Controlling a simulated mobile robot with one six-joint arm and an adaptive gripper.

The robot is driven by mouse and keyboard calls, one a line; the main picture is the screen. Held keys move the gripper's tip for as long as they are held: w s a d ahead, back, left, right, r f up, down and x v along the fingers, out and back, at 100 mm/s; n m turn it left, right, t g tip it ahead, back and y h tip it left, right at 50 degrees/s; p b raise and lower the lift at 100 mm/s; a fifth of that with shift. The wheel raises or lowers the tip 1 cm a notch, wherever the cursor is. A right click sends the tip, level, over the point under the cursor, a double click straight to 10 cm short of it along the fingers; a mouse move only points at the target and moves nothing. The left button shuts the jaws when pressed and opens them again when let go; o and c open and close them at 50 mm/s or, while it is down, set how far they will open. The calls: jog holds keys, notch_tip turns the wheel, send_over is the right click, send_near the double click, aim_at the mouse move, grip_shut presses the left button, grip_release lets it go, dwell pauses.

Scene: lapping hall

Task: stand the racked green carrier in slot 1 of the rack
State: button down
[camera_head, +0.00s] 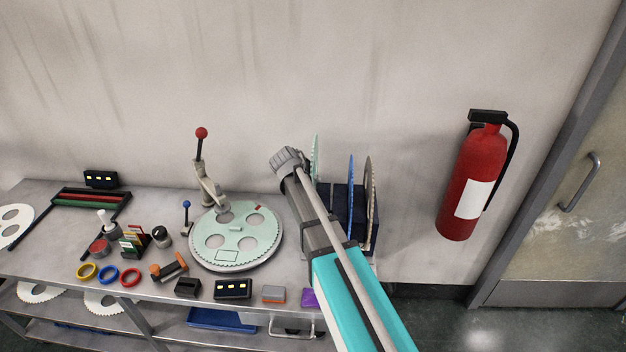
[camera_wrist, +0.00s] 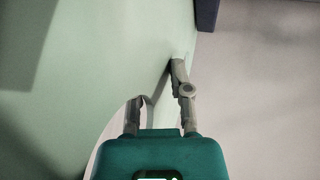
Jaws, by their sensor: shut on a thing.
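A pale green carrier stands on edge at the dark blue rack, a thin sliver in the head view (camera_head: 315,157). It fills the left of the wrist view (camera_wrist: 85,75), with one round hole edge showing. My gripper (camera_wrist: 160,82) is shut on this green carrier near its edge, one finger on each side. In the head view my arm hides the gripper and most of the carrier. The rack (camera_head: 373,222) also holds a blue carrier (camera_head: 351,190) and a brownish carrier (camera_head: 368,195), both upright. I cannot tell which slot the green carrier is at, or whether it is seated.
A lapping machine with a pale green toothed plate (camera_head: 236,238) and a red-knobbed lever (camera_head: 201,134) stand left of the rack. Several small items crowd the bench front. The wall is close behind. A fire extinguisher (camera_head: 473,180) hangs to the right.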

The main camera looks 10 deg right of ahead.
jog(key=shift+f+b, duration=3.8)
dwell(1.0)
jog(key=shift+c, duration=2.4)
grip_release()
jog(key=shift+s+r, duration=0.1)
